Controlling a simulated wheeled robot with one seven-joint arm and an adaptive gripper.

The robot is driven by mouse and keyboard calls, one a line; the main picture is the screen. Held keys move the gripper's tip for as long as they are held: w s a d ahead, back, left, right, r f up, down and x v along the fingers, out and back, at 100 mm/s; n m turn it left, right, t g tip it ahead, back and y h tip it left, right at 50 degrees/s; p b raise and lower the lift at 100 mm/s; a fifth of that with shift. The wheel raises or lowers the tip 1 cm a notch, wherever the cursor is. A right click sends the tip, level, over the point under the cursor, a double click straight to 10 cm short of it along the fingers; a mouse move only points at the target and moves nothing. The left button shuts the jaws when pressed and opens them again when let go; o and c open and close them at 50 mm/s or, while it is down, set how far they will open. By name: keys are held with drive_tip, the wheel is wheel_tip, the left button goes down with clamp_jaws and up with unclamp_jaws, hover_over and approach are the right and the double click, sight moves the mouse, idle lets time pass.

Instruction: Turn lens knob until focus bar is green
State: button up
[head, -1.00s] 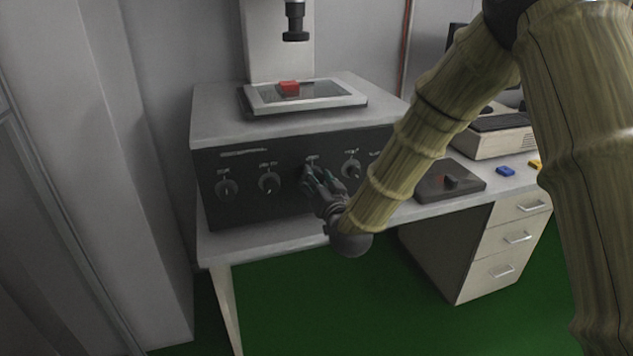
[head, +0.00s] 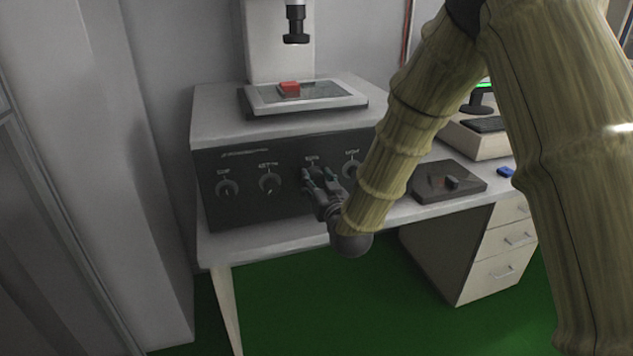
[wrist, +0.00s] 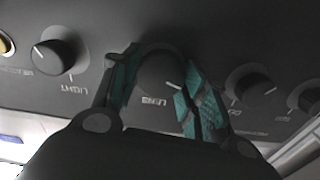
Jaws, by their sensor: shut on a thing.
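The lens knob (wrist: 158,70) is a round dark knob with a pale mark, above the upside-down LENS label in the wrist view. My gripper (wrist: 160,88) has its teal-padded fingers on either side of it, shut on it. In the head view my gripper (head: 320,181) is at the dark front panel (head: 250,200), and its fingers mostly hide the knob. A monitor (head: 481,100) at the right, partly behind my arm, shows a bright green strip near the top of its visible screen. The rest of the screen is hidden or too small to read.
Other knobs flank the lens knob: two to the left, including this one (head: 269,183), and the light knob (head: 352,169) close on the right. A red block (head: 289,88) lies on the stage above. A dark control box (head: 447,181) sits on the desk, right of my forearm.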

drive_tip(key=shift+f, duration=0.1)
drive_tip(key=o, duration=1)
drive_tip(key=shift+s, duration=0.15)
drive_tip(key=v, duration=1.1)
drive_tip(key=shift+s+d, duration=0.15)
drive_tip(key=shift+s, duration=0.2)
